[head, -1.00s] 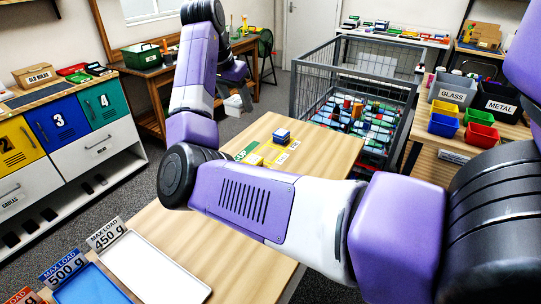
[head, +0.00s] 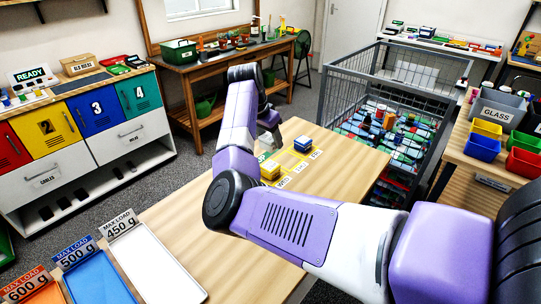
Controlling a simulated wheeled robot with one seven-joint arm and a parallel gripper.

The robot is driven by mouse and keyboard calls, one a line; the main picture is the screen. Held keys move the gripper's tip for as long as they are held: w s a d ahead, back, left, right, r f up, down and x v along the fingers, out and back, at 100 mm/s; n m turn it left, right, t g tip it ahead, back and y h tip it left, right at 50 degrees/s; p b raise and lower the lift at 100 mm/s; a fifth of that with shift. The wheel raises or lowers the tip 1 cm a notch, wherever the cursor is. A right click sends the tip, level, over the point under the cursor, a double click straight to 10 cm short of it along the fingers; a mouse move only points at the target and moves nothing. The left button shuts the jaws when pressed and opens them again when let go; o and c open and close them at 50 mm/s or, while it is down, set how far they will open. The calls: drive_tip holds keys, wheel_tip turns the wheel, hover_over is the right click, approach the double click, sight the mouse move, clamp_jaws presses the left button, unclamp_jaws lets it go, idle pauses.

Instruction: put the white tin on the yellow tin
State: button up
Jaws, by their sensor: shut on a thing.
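The yellow tin (head: 269,170) stands on the wooden table, at the near left of a row of labelled places. My gripper (head: 272,138) hangs from the raised arm, just beyond and above the yellow tin in the picture. It is shut on a small pale thing, seemingly the white tin, which is too small and too covered by my wrist and fingers to make out clearly. The held thing looks apart from the yellow tin, but the exact gap cannot be told.
A blue tin (head: 303,143) stands right of the yellow tin, by the day labels (head: 300,168). A wire cage (head: 345,95) full of coloured goods is behind the table (head: 350,170). White (head: 155,262) and blue trays (head: 95,285) lie at near left.

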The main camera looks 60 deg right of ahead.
sight(264, 143)
drive_tip(key=shift+f+p, duration=0.3)
drive_tip(key=shift+f, duration=3.45)
drive_tip(key=shift+f, duration=0.15)
drive_tip(key=o, duration=1.6)
drive_tip(key=b+v, duration=0.1)
drive_tip(key=v, duration=1.1)
drive_tip(key=shift+w+a+b, duration=0.1)
drive_tip(key=shift+b, duration=0.2)
